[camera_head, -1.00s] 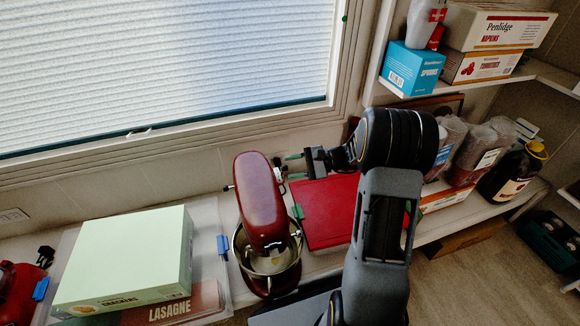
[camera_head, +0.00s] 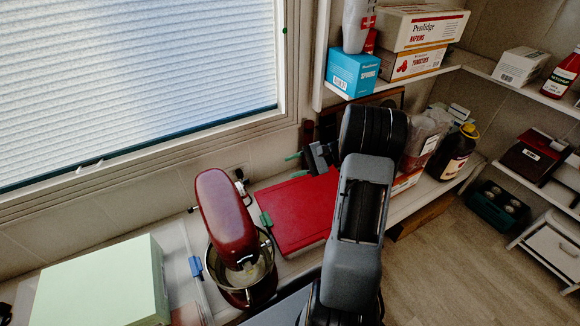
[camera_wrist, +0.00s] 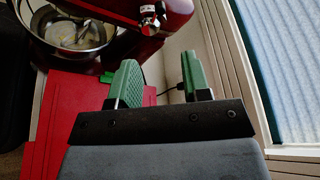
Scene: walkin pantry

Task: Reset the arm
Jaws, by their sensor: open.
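My gripper (camera_head: 298,165) is open and empty, its green fingers apart above the back edge of the red board (camera_head: 293,222) on the counter. In the wrist view my gripper (camera_wrist: 157,85) shows two green fingers with a clear gap and nothing between them. My arm is bent, its dark grey links rising from the bottom of the head view and covering part of the counter. The red stand mixer (camera_head: 227,215) with its metal bowl stands left of the board; in the wrist view the mixer (camera_wrist: 120,12) shows at the top left.
A pale green box (camera_head: 100,285) sits at the lower left. Shelves on the right hold a blue box (camera_head: 352,72), napkin (camera_head: 425,28) and tomato boxes (camera_head: 415,62). A dark bottle (camera_head: 453,152) stands on the counter right of my arm. Floor (camera_head: 440,250) at the right is open.

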